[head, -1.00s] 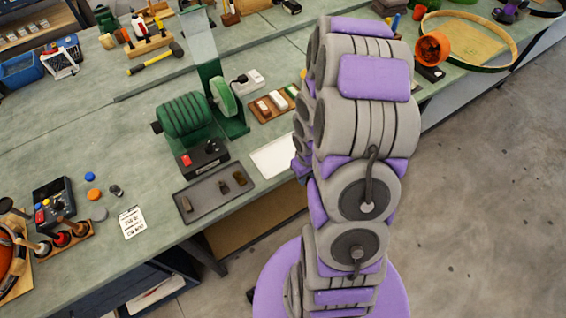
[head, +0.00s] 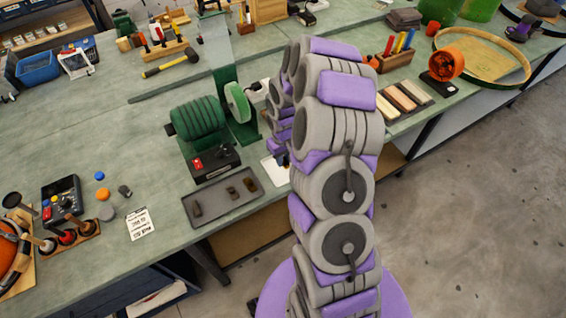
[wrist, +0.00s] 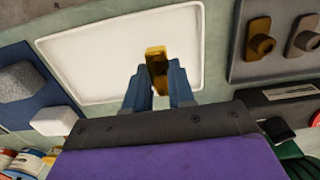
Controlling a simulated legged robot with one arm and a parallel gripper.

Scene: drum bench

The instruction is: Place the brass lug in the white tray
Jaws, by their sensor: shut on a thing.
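The brass lug (wrist: 156,62) is a small golden piece between the blue-grey fingertips of my gripper (wrist: 157,76). The gripper is shut on it. In the wrist view both are over the white tray (wrist: 95,55), a shallow, otherwise empty tray with a raised rim. I cannot tell whether the lug touches the tray floor. In the head view part of the white tray (head: 269,167) shows beside the dark tray, and my arm hides the rest. My gripper (head: 282,159) shows only in part there; the lug is not discernible.
A dark grey tray (head: 222,200) with several metal pieces lies left of the white tray; it also shows in the wrist view (wrist: 245,68). A green machine (head: 197,118) with a black switch box (head: 215,161) stands behind. Wooden blocks (head: 405,98) lie to the right.

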